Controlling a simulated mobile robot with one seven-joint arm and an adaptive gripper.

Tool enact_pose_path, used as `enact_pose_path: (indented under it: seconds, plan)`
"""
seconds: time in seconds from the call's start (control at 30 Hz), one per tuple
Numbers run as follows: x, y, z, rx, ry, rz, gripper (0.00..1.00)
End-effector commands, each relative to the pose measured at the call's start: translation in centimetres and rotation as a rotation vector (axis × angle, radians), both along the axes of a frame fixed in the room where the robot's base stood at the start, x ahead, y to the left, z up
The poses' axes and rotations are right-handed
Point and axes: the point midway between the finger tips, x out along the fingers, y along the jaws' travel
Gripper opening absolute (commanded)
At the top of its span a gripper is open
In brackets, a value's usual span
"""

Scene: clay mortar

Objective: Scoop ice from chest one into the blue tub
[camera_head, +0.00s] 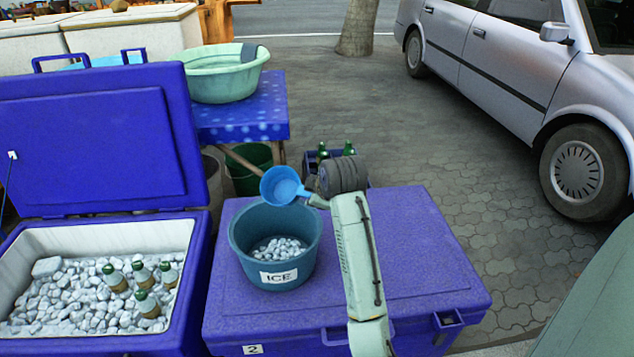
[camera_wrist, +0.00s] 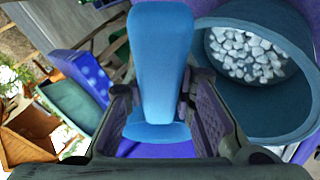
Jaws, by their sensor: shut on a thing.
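A blue scoop (camera_head: 284,186) is held in my gripper (camera_head: 316,200), above the back rim of the blue tub. Its bowl shows no ice that I can make out. In the wrist view my gripper (camera_wrist: 158,100) is shut on the scoop (camera_wrist: 160,60). The blue tub (camera_head: 240,245), labelled ICE, stands upright on a closed chest and has some ice at its bottom; it also shows in the wrist view (camera_wrist: 220,95). Chest one (camera_head: 195,275) is open at left, full of ice (camera_head: 75,300) with several green bottles (camera_head: 140,272) standing in it.
The closed purple chest (camera_head: 420,250), marked 2, bears the tub and has free lid on its right. The raised lid (camera_head: 95,130) of chest one stands behind it. A pale green basin (camera_head: 225,75) sits on a blue table (camera_head: 240,120). A car (camera_head: 500,60) stands at right.

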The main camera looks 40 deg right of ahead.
Motion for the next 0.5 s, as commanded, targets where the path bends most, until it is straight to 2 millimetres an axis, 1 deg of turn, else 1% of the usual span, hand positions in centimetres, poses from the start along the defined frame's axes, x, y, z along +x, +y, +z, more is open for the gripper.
enact_pose_path:
  seconds: [0.03, 0.5]
  plan:
    - [0.01, -0.11, 0.78, 0.024, 0.015, -0.001, 0.00]
    - [0.27, -0.39, 0.37, 0.295, 0.182, -0.001, 0.00]
